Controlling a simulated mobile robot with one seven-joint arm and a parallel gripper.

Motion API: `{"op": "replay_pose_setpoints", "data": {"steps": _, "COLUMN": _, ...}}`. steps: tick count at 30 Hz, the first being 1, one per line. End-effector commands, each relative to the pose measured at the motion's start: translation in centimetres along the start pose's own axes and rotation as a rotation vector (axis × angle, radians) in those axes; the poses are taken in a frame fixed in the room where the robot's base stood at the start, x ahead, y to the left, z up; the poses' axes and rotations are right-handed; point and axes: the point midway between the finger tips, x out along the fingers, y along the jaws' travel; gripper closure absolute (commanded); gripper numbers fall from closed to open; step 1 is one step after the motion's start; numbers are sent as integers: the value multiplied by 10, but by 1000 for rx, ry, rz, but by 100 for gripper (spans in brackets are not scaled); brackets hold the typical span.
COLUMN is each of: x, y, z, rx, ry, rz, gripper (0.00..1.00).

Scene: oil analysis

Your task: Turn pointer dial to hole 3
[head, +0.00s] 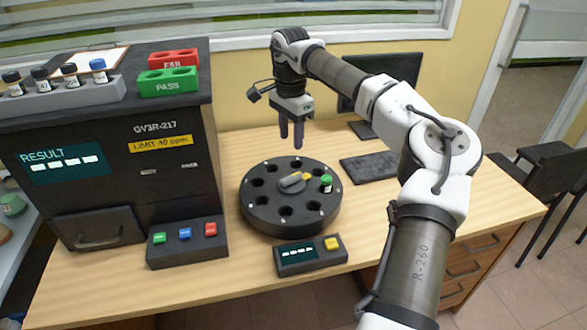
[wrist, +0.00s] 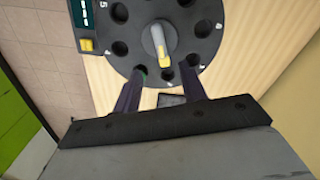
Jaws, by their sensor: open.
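The round dark turntable (head: 268,212) stands on the desk, with several holes around its rim and small white numbers that are too small to read surely. At its centre is the pointer dial (head: 292,182), a grey bar with a yellow tip.
A small display box (head: 310,256) with a yellow button stands in front of the turntable. The analyser (head: 110,150) and a three-button box (head: 187,242) are at left. A keyboard (head: 370,168) and monitor (head: 380,84) are behind at right. The desk's right front is clear.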

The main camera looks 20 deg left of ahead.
Motion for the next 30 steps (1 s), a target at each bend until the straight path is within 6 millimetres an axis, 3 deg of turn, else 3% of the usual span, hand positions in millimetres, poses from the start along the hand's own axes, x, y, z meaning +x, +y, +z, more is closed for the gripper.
{"op": "replay_pose_setpoints", "data": {"steps": 15, "x": 101, "y": 0, "z": 1, "rx": 0, "ry": -3, "rz": 1, "gripper": 58}}
{"op": "replay_pose_setpoints", "data": {"steps": 21, "x": 120, "y": 0, "z": 1, "rx": 0, "ry": -2, "rz": 0, "gripper": 58}}
{"op": "replay_pose_setpoints", "data": {"steps": 30, "x": 124, "y": 0, "z": 1, "rx": 0, "ry": -1, "rz": -1, "gripper": 58}}
